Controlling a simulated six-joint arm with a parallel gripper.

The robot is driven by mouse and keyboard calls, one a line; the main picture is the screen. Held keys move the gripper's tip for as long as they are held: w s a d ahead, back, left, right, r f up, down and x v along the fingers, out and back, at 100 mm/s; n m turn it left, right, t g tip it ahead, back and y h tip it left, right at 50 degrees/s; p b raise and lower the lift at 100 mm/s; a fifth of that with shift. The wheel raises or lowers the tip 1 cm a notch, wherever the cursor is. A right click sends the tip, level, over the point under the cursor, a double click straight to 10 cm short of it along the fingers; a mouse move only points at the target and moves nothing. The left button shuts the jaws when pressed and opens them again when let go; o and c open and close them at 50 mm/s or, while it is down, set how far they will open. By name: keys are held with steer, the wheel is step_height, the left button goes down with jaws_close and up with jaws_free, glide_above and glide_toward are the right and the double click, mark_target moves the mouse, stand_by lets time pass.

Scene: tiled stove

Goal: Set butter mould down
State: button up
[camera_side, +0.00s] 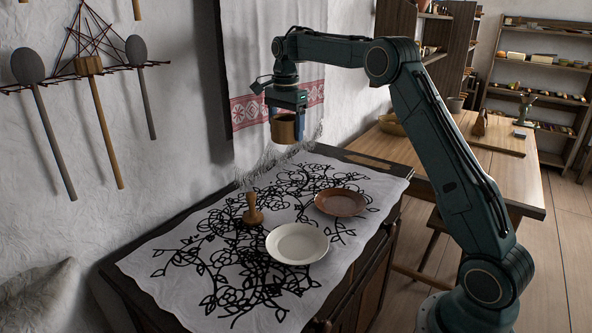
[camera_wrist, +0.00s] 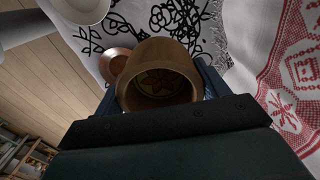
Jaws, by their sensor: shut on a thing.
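The butter mould (camera_side: 283,130) is a brown wooden cup held high above the cloth-covered chest top. My gripper (camera_side: 286,122) is shut on it, with blue fingers at its sides. In the wrist view the mould (camera_wrist: 160,62) shows its round open mouth, with a carved pattern inside. It looks clear of everything below. A wooden stamp with a knob handle (camera_side: 253,210) stands upright on the cloth, lower and to the left of the mould.
A white plate (camera_side: 297,244) and a brown plate (camera_side: 341,202) lie on the patterned white cloth (camera_side: 180,262). Free cloth lies around them. A red-and-white hanging textile (camera_side: 245,105) is close behind my gripper at the wall. A wooden table (camera_side: 480,150) stands at the right.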

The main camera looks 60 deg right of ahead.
steer(key=shift+s+d+r, duration=0.1)
steer(key=shift+s+d, duration=0.25)
steer(key=shift+s, duration=0.1)
steer(key=s+d, duration=0.3)
steer(key=s, duration=0.3)
steer(key=s+d, duration=0.3)
steer(key=s, duration=0.3)
glide_above(340, 205)
steer(key=shift+n, duration=0.3)
step_height(340, 205, down, 15)
steer(key=shift+f, duration=0.1)
steer(key=shift+f, duration=2.05)
steer(key=shift+f, duration=0.15)
steer(key=o, duration=0.9)
steer(key=shift+c, duration=0.2)
